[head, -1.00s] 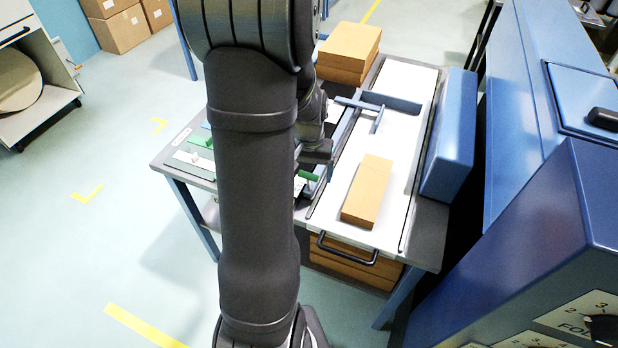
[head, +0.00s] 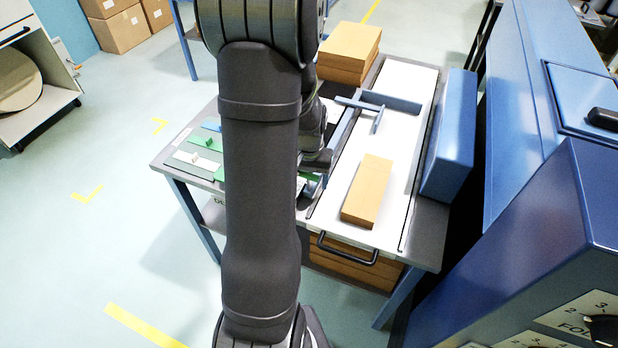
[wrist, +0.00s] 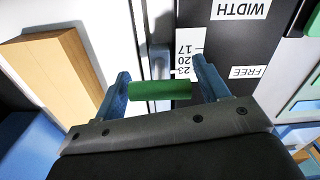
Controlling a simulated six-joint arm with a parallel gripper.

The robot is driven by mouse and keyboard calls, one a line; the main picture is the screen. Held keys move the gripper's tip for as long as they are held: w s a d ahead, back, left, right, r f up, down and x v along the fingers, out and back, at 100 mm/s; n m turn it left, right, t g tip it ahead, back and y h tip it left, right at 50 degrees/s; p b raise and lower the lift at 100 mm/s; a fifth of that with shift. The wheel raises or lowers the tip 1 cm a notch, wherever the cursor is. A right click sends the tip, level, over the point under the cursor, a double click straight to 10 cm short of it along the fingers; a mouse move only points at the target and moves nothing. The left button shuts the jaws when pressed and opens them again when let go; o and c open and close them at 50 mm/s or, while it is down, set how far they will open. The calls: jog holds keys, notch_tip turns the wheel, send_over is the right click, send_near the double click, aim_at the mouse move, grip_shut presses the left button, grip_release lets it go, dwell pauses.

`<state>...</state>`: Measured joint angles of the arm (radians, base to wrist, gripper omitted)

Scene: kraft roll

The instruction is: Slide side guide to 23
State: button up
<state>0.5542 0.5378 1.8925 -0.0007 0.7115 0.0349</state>
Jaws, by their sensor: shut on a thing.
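In the wrist view my gripper (wrist: 163,88) has its two blue fingers shut on the ends of a green handle (wrist: 160,91). Beside the handle is a white scale (wrist: 187,58) marked 17, 20 and 23, with 23 nearest the handle. A dark plate labelled WIDTH (wrist: 240,10) and FREE lies next to it. I cannot tell exactly which mark the side guide reads. In the head view the gripper is mostly hidden behind my arm, at the left edge of the white bed (head: 405,85). A blue T-shaped bar (head: 390,102) lies across that bed.
A kraft-brown block (head: 367,190) lies on the bed, also at left in the wrist view (wrist: 55,65). Brown stacks (head: 348,48) stand behind. A long blue box (head: 449,135) borders the bed on the right. Other green and white controls (head: 205,145) lie left of my arm.

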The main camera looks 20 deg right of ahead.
jog(key=shift+w+d, duration=0.5)
jog(key=shift+d, duration=0.05)
jog(key=o, duration=1.3)
jog(key=shift+r, duration=0.1)
notch_tip(320, 180, up, 17)
